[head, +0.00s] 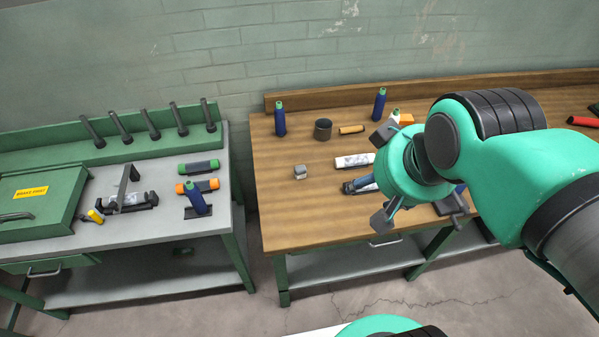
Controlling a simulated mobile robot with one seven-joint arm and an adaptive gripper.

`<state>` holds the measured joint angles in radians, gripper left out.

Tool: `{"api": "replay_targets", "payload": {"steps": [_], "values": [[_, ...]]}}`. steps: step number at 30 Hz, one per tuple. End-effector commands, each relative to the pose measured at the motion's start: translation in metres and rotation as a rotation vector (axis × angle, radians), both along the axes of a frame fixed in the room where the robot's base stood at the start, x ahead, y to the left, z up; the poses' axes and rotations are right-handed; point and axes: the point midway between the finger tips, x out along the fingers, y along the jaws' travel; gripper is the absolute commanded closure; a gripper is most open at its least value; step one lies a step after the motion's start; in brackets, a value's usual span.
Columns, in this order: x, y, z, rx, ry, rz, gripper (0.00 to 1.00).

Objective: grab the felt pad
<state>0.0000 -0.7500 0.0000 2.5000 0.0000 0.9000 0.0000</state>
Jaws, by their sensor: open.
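A small light-grey block-like piece (300,171) lies on the left part of the wooden bench (285,215). It may be the felt pad, but its material is too small to tell. My gripper (381,178) is over the middle of the bench, to the right of the grey piece and apart from it. Its two dark fingertips are spread wide, and it holds nothing that I can see. My teal arm and gripper hide part of the bench's middle and right side.
Behind stand a blue bottle (280,119), a dark round can (323,129) and another blue bottle (379,104). The bench's front left is clear. A grey-topped green bench (150,225) stands left, across a gap.

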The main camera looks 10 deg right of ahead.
Motion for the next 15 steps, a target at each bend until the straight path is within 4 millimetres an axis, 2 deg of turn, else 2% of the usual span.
{"api": "replay_targets", "payload": {"steps": [10, 15], "values": [[0.002, 0.0, 0.001, 0.0, 0.002, 0.0, 0.44], [0.015, 0.001, 0.003, 0.0, 0.02, 0.004, 0.44]]}}
